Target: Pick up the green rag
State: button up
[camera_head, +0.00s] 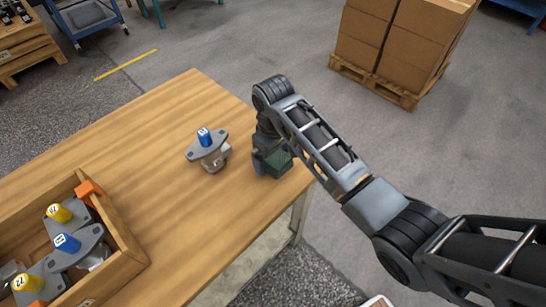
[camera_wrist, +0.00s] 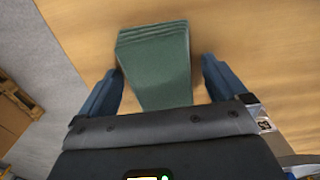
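The green rag (camera_wrist: 155,65) is a folded stack of several layers on the wooden table. In the head view the rag (camera_head: 279,163) sits near the table's right edge, partly hidden by my gripper (camera_head: 266,160). In the wrist view my gripper (camera_wrist: 160,66) is open, with one blue finger on each side of the rag. A narrow gap shows between the rag and the right finger. The left finger is very close to the rag; I cannot tell if it touches.
A grey metal motor part with a blue cap (camera_head: 210,150) stands left of my gripper. A wooden crate (camera_head: 127,262) with several capped parts is at the lower left. Cardboard boxes on a pallet (camera_head: 395,90) stand on the floor beyond. The table's middle (camera_head: 165,200) is clear.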

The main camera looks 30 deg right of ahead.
jog(key=c, duration=1)
jog(key=shift+r, duration=0.1)
jog(key=shift+r, duration=0.55)
notch_tip(320, 180, up, 3)
jog(key=shift+w+f, duration=0.1)
jog(key=s+d+r+p, duration=0.4)
jog(key=s+r, duration=0.3)
jog(key=s, duration=0.3)
jog(key=shift+s+d+p, duration=0.25)
jog(key=shift+d+p, duration=0.05)
jog(key=shift+d, duration=0.4)
